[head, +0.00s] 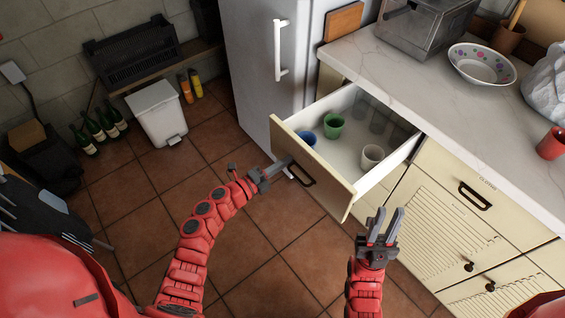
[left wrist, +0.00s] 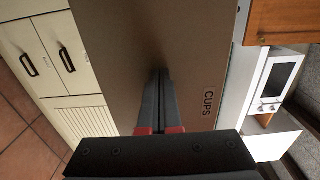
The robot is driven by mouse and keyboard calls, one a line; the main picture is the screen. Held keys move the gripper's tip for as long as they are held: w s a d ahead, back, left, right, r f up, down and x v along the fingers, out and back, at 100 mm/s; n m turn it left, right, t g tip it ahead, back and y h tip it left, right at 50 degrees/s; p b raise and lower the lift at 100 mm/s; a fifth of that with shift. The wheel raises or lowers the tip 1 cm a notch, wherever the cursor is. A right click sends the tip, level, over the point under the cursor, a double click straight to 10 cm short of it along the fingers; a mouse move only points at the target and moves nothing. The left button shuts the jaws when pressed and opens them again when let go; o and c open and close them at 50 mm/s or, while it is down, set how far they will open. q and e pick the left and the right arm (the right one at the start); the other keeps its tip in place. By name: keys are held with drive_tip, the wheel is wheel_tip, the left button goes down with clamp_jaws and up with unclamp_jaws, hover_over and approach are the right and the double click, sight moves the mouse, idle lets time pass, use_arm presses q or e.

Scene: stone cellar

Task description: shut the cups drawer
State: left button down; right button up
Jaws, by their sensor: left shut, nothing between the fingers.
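The cups drawer (head: 335,192) stands pulled out under the counter, with a cream front and a dark handle (head: 303,175). Inside are a blue cup (head: 308,139), a green cup (head: 333,126), a pale cup (head: 371,157) and some clear glasses (head: 379,121). My left gripper (head: 285,164) is shut and empty, its tips at the drawer front beside the handle. In the left wrist view the fingers (left wrist: 160,75) point at the front (left wrist: 120,45), close to the CUPS label (left wrist: 209,103); I cannot tell whether they touch. My right gripper (head: 385,216) is open and empty, in front of the cabinet.
A second drawer (head: 475,190) and slatted cabinet doors (head: 440,228) lie right of the open drawer. A fridge (head: 262,60) stands to its left. The counter holds a spotted bowl (head: 482,65) and a red cup (head: 552,144). A white bin (head: 158,113) stands on the tiled floor.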

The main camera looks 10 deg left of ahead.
use_arm(q)
drive_tip(key=b+x, duration=0.2)
drive_tip(key=x, duration=0.4)
drive_tip(key=b+x, duration=0.3)
drive_tip(key=x, duration=0.3)
drive_tip(key=b+x, duration=0.2)
drive_tip(key=x, duration=0.3)
drive_tip(key=shift+w+d+f+b, duration=0.25)
drive_tip(key=shift+d+f+b, duration=0.1)
drive_tip(key=b, duration=1.3)
hover_over(353, 127)
drive_tip(key=shift+s, duration=0.15)
drive_tip(key=shift+w+d+r, duration=0.15)
drive_tip(key=shift+w, duration=0.1)
drive_tip(key=shift+d+r, duration=0.1)
drive_tip(key=shift+r, duration=0.3)
